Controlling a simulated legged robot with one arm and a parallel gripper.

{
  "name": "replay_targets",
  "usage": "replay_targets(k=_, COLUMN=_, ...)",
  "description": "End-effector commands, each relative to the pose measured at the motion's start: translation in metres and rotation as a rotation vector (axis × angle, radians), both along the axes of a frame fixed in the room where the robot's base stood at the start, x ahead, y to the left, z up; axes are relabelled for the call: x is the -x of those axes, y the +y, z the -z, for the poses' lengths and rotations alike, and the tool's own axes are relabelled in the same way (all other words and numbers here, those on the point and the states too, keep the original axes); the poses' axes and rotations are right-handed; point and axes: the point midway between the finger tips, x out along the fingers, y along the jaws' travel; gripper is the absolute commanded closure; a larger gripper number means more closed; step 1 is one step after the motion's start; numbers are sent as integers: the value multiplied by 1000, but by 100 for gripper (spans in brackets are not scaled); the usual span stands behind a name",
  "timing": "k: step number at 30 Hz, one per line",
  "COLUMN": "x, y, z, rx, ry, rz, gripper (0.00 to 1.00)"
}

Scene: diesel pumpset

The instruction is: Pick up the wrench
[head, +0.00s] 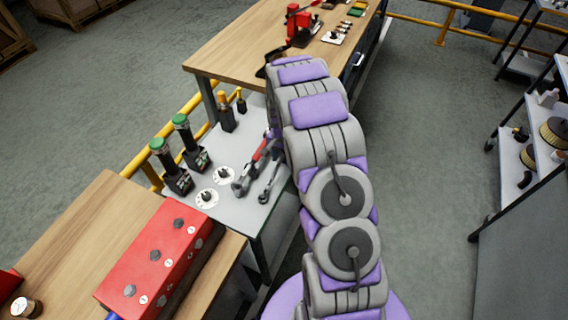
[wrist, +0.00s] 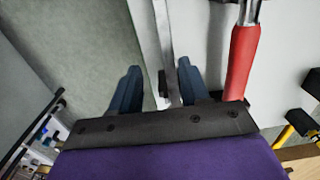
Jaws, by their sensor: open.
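A grey metal wrench (head: 268,184) lies on the grey table, its upper part running behind my arm in the head view. A red-handled tool (head: 257,156) with a metal jaw lies just left of it; its red handle (wrist: 242,62) shows right of my fingers in the wrist view. My gripper (wrist: 157,80) is open, with its two blue-grey fingers apart. A narrow grey metal strip (wrist: 163,38) runs between the fingers; I cannot tell whether it is the wrench or part of the table edge. The gripper is mostly hidden behind my arm in the head view.
A red box (head: 155,258) sits on the near wooden bench. Another wooden bench (head: 240,50) stands behind. Open floor lies right of my arm.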

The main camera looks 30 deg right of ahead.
Motion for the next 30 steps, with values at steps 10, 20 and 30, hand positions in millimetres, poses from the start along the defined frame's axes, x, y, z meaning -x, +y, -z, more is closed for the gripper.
replay_targets(k=10, x=1, y=5, z=44, rx=7, ry=7, rz=-5, gripper=54)
replay_targets(k=20, x=0, y=-8, z=51, rx=-7, ry=4, rz=-2, gripper=58)
replay_targets(k=30, x=1, y=6, z=48, rx=10, ry=3, rz=-4, gripper=91)
